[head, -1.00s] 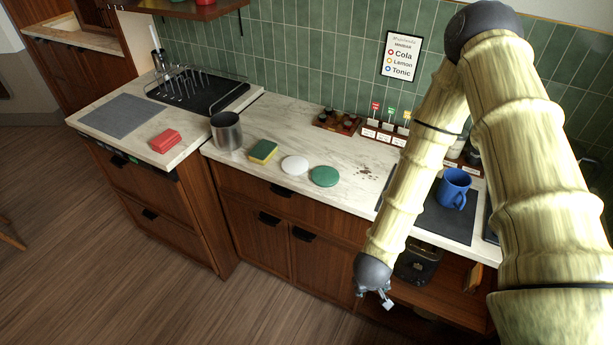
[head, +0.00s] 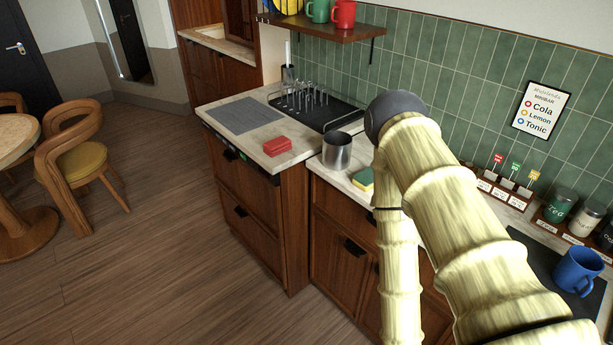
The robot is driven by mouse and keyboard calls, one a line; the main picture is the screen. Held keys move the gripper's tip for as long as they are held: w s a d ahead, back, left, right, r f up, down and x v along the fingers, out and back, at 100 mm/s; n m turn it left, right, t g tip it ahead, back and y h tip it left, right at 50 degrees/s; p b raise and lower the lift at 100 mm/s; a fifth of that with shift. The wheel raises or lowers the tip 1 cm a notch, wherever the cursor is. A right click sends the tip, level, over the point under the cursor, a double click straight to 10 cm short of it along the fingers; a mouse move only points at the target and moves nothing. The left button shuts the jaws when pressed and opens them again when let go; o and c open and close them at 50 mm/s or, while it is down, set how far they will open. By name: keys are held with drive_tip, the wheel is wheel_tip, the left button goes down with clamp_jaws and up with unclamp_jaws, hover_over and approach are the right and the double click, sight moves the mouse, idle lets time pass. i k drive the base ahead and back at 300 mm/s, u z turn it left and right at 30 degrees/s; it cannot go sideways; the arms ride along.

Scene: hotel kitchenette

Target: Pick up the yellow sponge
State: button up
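The yellow sponge (head: 363,179) has a green top layer and lies flat on the marble counter, just right of a metal pot. Its right part is hidden behind my arm. My arm comes from the lower right, bends at a dark joint above the counter, and runs down in front of the cabinets. My gripper is below the picture's bottom edge and cannot be seen.
The metal pot (head: 337,151) stands beside the sponge. A red folded cloth or block (head: 277,146) lies on the left counter, before a black dish rack (head: 318,110). A blue mug (head: 577,271) stands at right. Chairs (head: 84,165) and open floor are at left.

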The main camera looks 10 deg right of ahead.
sight(363, 180)
drive_tip(key=u, duration=1.4)
drive_tip(key=i, duration=1.75)
drive_tip(key=z, duration=2.25)
